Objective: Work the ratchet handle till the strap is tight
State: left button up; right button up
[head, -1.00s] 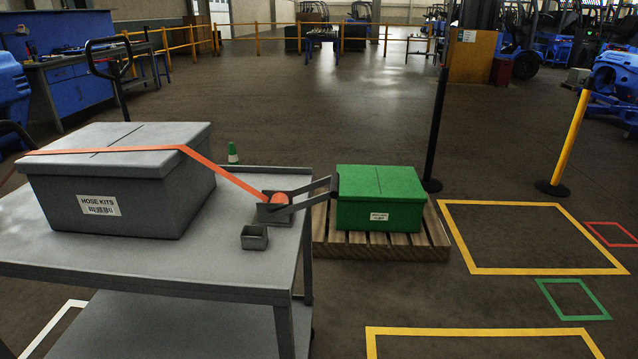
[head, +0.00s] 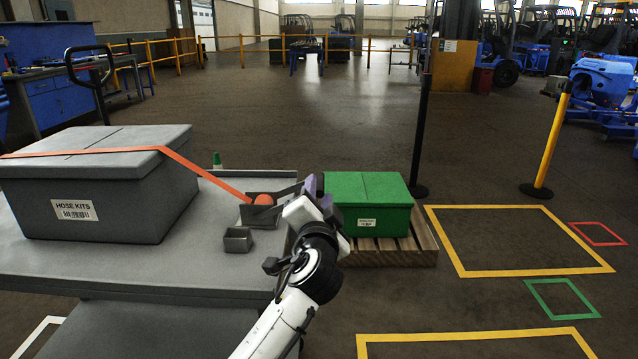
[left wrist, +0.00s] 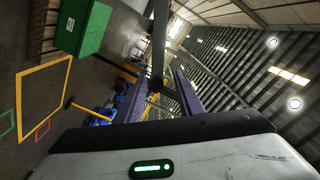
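A grey box labelled HOSE KITS (head: 95,200) sits on the grey cart (head: 190,255), with an orange strap (head: 178,158) over its lid. The strap runs down right to the ratchet (head: 260,213), where orange webbing shows on the spool. The ratchet's dark handle (head: 286,191) points right, past the cart's edge; its end is hidden behind my left gripper (head: 314,192). In the left wrist view, my left gripper's purple fingers (left wrist: 160,95) are apart, with a dark bar (left wrist: 159,40), likely the handle, between them. I cannot tell whether they touch it. My right gripper is out of view.
A green box (head: 370,190) sits on a wooden pallet (head: 425,245) just beyond my gripper. A black post (head: 420,140) stands behind it.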

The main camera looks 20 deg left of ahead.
aim_at(319, 176)
pick_arm(q)
jog(key=x, duration=0.6)
jog(key=shift+f+b, duration=0.1)
jog(key=shift+b, duration=0.2)
grip_shut()
